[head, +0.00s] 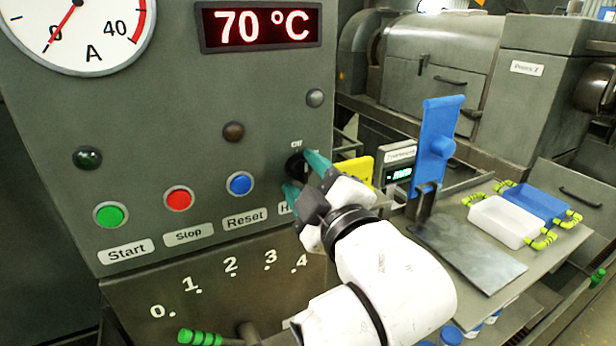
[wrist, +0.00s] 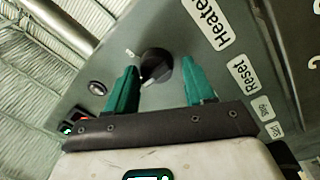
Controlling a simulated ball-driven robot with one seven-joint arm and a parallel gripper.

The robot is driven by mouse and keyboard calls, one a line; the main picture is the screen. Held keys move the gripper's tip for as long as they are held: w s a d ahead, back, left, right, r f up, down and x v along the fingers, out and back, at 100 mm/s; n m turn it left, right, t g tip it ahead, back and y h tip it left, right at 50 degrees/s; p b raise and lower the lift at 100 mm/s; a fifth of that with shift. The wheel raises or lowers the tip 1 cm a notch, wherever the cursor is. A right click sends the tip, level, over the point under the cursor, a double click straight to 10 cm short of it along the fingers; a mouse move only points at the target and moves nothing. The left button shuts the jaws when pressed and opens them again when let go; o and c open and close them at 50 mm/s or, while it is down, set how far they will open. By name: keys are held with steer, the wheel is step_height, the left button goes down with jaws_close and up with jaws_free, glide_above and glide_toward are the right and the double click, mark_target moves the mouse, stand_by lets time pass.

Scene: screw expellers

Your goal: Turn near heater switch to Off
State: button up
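The heater switch is a black rotary knob (wrist: 156,65) on the grey control panel (wrist: 205,62), beside the "Heater" label (wrist: 207,22). In the head view the knob (head: 295,166) is partly hidden by my gripper. My gripper (head: 303,176) is at the panel with its two green fingers apart. In the wrist view the fingers of my gripper (wrist: 160,80) stand on either side of the knob, with a gap to the right finger. The left finger overlaps the knob's edge in the picture; I cannot tell whether it touches. The knob's pointer direction is not clear.
The panel holds green (head: 110,214), red (head: 179,198) and blue (head: 240,184) buttons left of the knob. A red display (head: 260,25) above reads 70 °C. A green-handled lever (head: 200,338) is below. A blue upright plate (head: 437,140) and white tray (head: 502,220) are at right.

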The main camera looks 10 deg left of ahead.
steer(key=shift+o, duration=0.8)
steer(key=shift+r, duration=0.1)
steer(key=shift+d, duration=0.1)
steer(key=b+v, duration=0.2)
steer(key=v, duration=0.8)
steer(key=shift+s+d, duration=0.15)
steer(key=shift+s, duration=0.15)
steer(key=s+d+f+m+g+h, duration=0.1)
steer(key=d+f+m+g+h, duration=0.15)
steer(key=d+f, duration=0.45)
steer(key=s+d+f+m+g+h, duration=0.2)
steer(key=d+f+m, duration=0.15)
steer(key=f, duration=0.75)
steer(key=s+d+f+m+g+h, duration=0.1)
steer(key=d+f+m+g+h, duration=0.2)
steer(key=f, duration=0.6)
steer(key=s+d+f+m+g+h, duration=0.1)
steer(key=s+d+f+m+g, duration=0.2)
steer(key=s+d+f, duration=0.4)
steer(key=s+d+f+m+g+h, duration=0.1)
steer(key=s+d+f+m+g, duration=0.3)
steer(key=s+f, duration=0.6)
steer(key=s+d+m, duration=0.2)
steer(key=s+d, duration=0.1)
steer(key=s, duration=0.1)
steer(key=shift+s+f, duration=0.35)
steer(key=shift+f, duration=0.05)
